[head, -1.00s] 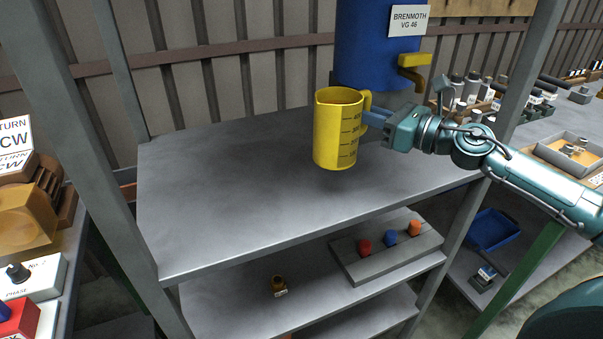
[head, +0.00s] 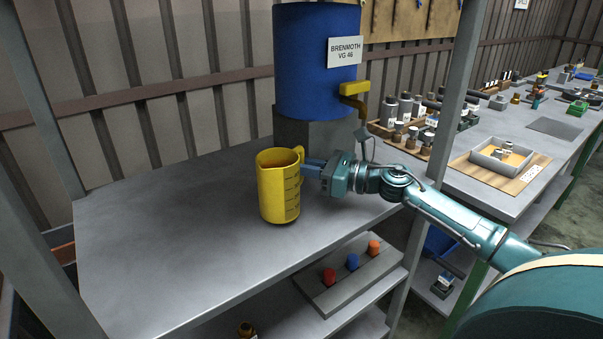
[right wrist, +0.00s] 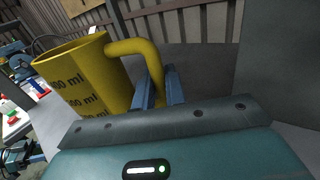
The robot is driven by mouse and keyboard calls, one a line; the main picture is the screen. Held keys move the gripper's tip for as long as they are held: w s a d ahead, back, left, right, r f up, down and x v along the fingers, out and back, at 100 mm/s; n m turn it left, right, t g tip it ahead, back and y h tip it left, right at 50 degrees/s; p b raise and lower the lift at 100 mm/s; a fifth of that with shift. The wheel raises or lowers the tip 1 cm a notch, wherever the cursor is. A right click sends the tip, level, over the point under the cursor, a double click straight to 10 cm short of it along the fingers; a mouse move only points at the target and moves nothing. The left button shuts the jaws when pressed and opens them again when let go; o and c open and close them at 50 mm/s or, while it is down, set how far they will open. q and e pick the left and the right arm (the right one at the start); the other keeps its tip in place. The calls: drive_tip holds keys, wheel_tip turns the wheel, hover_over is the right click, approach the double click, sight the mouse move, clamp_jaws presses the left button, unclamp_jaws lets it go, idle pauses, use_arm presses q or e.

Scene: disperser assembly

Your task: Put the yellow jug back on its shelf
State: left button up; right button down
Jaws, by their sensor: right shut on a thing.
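My right gripper (head: 308,169) comes in from the right and is shut on the jug's handle. In the right wrist view the jug (right wrist: 85,75) shows its volume marks, and its handle runs down between the blue fingers (right wrist: 160,90).
A blue drum (head: 300,60) labelled BRENMOTH VG 46 stands behind the jug, with a yellow tap (head: 352,90). The top board's left part is clear. A lower board holds a grey block (head: 345,282) with coloured pegs. A workbench (head: 490,200) with a tray is at right.

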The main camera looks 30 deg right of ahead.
drive_tip(key=shift+f, duration=0.7)
drive_tip(key=shift+f+b, duration=0.25)
drive_tip(key=shift+b, duration=0.05)
drive_tip(key=c, duration=1.5)
unclamp_jaws()
drive_tip(key=shift+r, duration=0.1)
drive_tip(key=shift+o, duration=0.2)
